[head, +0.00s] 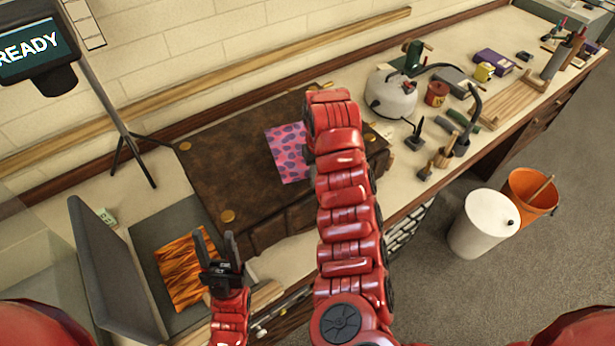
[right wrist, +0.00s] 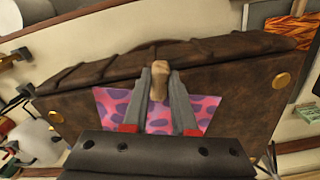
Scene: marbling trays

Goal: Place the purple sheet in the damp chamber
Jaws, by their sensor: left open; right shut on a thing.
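The purple sheet (head: 289,152), pink with purple spots, lies on a brown leathery cover (head: 215,165) with brass studs. It also shows in the right wrist view (right wrist: 110,102), partly behind my fingers. My right gripper (right wrist: 159,76) is shut on a tan toggle (right wrist: 158,84) at the cover's edge. In the head view my right arm hides that gripper and part of the sheet's right side. My left gripper (head: 216,242) is open and empty, above the right side of a grey box (head: 150,222). No damp chamber can be told for sure; something bulky may lie under the cover.
An orange striped sheet (head: 180,275) lies in the grey box, whose lid (head: 110,255) stands open at left. A screen stand (head: 118,125) is behind. A kettle-like vessel (head: 390,95) and tools crowd the bench right of the cover. Buckets (head: 483,225) stand on the floor.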

